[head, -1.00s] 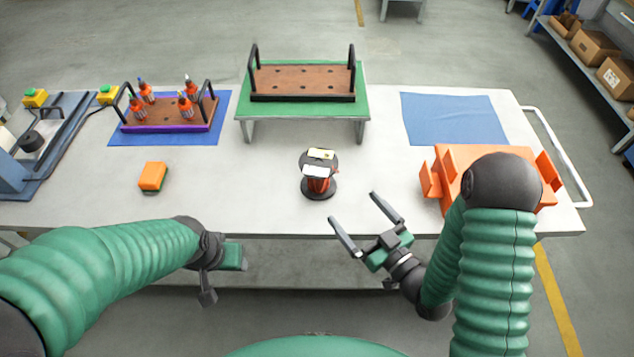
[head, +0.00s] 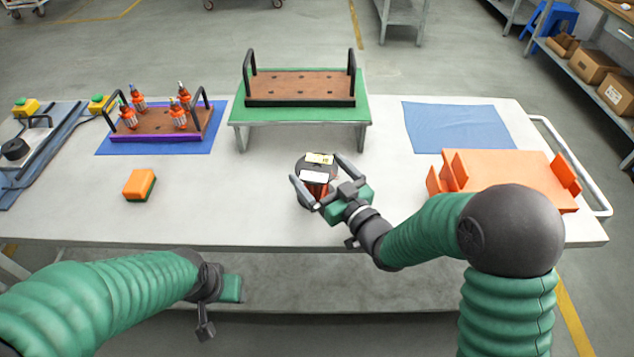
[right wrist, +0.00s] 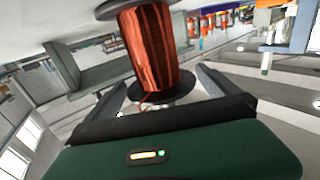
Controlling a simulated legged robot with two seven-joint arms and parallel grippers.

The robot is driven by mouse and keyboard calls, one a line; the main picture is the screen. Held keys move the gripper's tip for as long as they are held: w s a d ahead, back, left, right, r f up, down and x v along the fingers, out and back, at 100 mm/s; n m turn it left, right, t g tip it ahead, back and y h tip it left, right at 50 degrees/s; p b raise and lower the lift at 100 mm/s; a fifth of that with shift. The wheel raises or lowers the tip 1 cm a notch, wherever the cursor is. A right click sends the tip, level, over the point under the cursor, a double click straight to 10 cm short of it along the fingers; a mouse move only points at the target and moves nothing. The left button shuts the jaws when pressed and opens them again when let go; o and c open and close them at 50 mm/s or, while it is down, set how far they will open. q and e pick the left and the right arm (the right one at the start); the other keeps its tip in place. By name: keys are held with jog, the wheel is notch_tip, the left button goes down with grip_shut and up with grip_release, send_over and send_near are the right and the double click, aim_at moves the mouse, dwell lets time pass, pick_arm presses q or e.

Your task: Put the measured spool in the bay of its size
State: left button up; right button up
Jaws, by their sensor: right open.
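The spool (head: 316,177) stands upright on the white table, with copper-red winding, black flanges and labels on its top. It also shows large in the right wrist view (right wrist: 148,50), between the fingers. My right gripper (head: 322,181) is open, with its fingers on either side of the spool; I cannot tell whether they touch it. My left gripper (head: 206,312) is low at the table's front edge, empty-looking, and its jaws do not show clearly. An orange rack with upright dividers (head: 505,177) stands at the right of the table; its bays are partly hidden from this angle.
A green stand (head: 240,110) holds a brown board with black handles at the back. A brown board with several orange bottles (head: 180,105) is on a blue mat at left. An orange sponge-like block (head: 139,185) lies front left. A blue cloth (head: 458,127) lies back right.

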jog(key=shift+x, duration=0.8)
jog(key=shift+f, duration=0.1)
jog(key=c, duration=1.7)
jog(key=shift+c, duration=0.6)
jog(key=shift+r, duration=0.2)
